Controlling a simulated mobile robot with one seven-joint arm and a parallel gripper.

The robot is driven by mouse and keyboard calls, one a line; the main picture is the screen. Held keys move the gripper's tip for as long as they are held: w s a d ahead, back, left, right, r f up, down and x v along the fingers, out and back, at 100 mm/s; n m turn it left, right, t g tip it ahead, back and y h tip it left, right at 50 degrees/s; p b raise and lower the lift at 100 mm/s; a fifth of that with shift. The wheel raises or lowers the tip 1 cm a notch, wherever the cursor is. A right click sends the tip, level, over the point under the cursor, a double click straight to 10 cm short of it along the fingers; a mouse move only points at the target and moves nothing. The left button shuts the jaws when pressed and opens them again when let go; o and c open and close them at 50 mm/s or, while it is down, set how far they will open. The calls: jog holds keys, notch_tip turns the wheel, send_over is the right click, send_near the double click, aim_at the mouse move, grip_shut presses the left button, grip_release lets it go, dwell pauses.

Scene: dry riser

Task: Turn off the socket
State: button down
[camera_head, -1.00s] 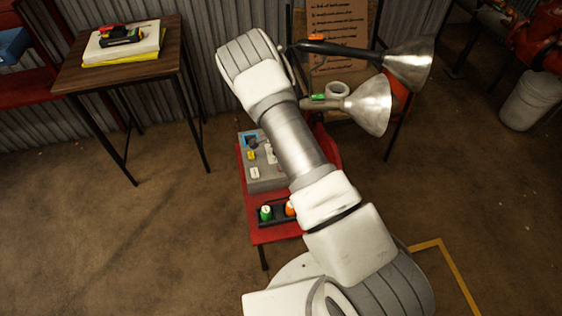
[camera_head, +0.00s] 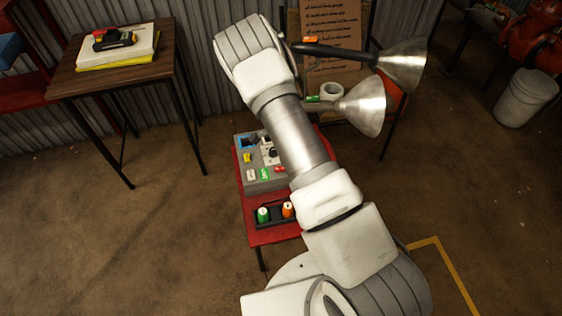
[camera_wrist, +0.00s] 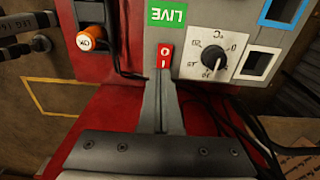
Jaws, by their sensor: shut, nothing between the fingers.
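The grey socket panel (camera_wrist: 205,90) fills the upper right of the wrist view, and it shows on a red stand in the head view (camera_head: 262,187). A small red switch (camera_wrist: 165,56) marked O and I sits on it, below a green LIVE label (camera_wrist: 166,13). My gripper (camera_wrist: 161,84) is shut and empty, its fingertips close below the switch; I cannot tell whether they touch it. A black dial (camera_wrist: 212,56) is to the right of the switch. In the head view my arm hides the gripper.
Black cables (camera_wrist: 225,115) run below the dial. In the head view, a wooden table (camera_head: 115,82) stands at left, and two metal cones (camera_head: 403,65) are at right. Floor at left is clear.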

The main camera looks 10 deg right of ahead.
notch_tip(320, 180, up, 14)
jog(key=a+p, duration=0.1)
jog(key=p, duration=0.2)
jog(key=shift+w+a, duration=0.15)
jog(key=shift+a, duration=0.25)
jog(key=shift+f, duration=0.15)
